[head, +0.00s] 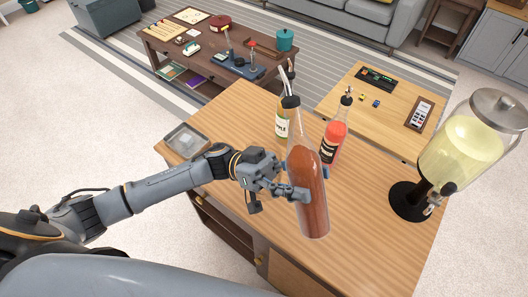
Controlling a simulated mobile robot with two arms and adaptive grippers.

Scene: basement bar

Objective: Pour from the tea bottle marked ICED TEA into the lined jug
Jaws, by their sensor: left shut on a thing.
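A tall clear bottle (309,190) of reddish-brown liquid, with a dark neck collar, is in my left gripper (297,188). The gripper is shut on its body from the left side. The bottle is close to upright with a slight lean. No ICED TEA mark shows on the side I see, and I cannot tell whether its base touches the counter. I cannot make out a lined jug in this view. My right gripper is not in view.
On the wooden counter (372,235), a green-labelled bottle (282,128) and a red bottle (334,140) stand behind the held bottle. A dispenser (460,145) of pale yellow liquid stands at right. The front right of the counter is clear.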

